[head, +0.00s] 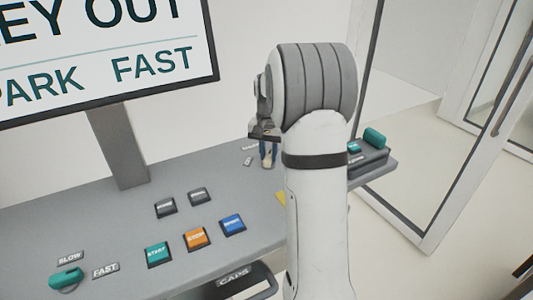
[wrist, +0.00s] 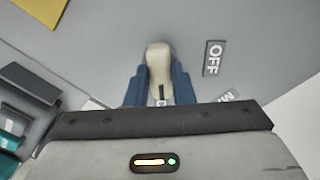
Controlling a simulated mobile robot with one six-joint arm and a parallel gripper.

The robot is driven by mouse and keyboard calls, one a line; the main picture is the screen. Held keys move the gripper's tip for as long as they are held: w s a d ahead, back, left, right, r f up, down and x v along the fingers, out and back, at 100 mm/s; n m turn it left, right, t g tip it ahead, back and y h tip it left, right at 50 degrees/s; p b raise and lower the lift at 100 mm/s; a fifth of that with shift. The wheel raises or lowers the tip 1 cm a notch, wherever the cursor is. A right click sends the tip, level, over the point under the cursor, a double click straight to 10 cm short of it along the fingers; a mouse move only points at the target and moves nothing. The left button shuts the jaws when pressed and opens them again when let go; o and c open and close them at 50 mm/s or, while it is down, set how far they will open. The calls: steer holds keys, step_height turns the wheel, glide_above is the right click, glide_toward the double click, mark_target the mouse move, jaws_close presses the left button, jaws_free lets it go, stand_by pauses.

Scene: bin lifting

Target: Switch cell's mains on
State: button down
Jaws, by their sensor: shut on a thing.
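A beige knob or lever handle (wrist: 158,62) stands on the grey console top in the wrist view. My gripper (wrist: 157,88) has its blue fingers on either side of it and is shut on it. An OFF label (wrist: 213,58) lies just right of the knob. A second label (wrist: 228,95) is mostly hidden behind my gripper body. In the head view my gripper (head: 267,155) points down at the console's back right, partly hidden by my arm. Two small labels lie left of it there, too small to read.
The console (head: 110,222) carries START (head: 158,254), orange (head: 197,239) and blue (head: 233,225) buttons, two dark buttons and a teal SLOW/FAST selector (head: 66,279). A screen (head: 100,50) stands behind. A teal-topped device (head: 372,142) sits right of my arm. A glass door (head: 440,130) is at right.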

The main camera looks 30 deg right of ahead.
mark_target(269, 156)
steer(key=shift+s+a+f+m, duration=0.1)
steer(key=shift+s+f+m, duration=0.05)
steer(key=shift+m, duration=0.25)
steer(key=c, duration=1.2)
jaws_free()
steer(key=shift+c, duration=0.2)
steer(key=shift+r, duration=0.6)
step_height(269, 156, up, 7)
steer(key=shift+f, duration=0.1)
